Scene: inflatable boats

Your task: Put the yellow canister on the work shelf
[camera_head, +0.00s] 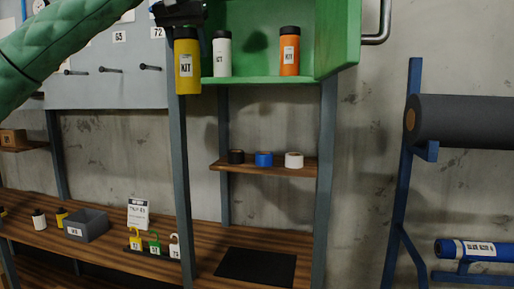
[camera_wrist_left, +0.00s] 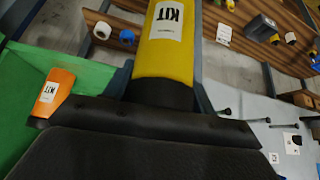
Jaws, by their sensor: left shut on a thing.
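The yellow canister (camera_head: 187,68), with a black cap and a white KIT label, hangs upright from my left gripper (camera_head: 184,22), which is shut on its cap end. It is in front of the left side of the open green cabinet (camera_head: 340,45), apart from the bench below. In the left wrist view the canister (camera_wrist_left: 166,55) extends away from the jaws. The wooden bench shelf (camera_head: 205,240) runs along the wall below. A small wooden shelf (camera_head: 263,165) is fixed between the posts. The pictures do not show which is the work shelf. My right gripper is out of view.
A white bottle (camera_head: 222,57) and an orange bottle (camera_head: 289,55) stand in the cabinet. Tape rolls (camera_head: 263,159) sit on the small shelf. A grey post (camera_head: 181,160) stands close to the canister.

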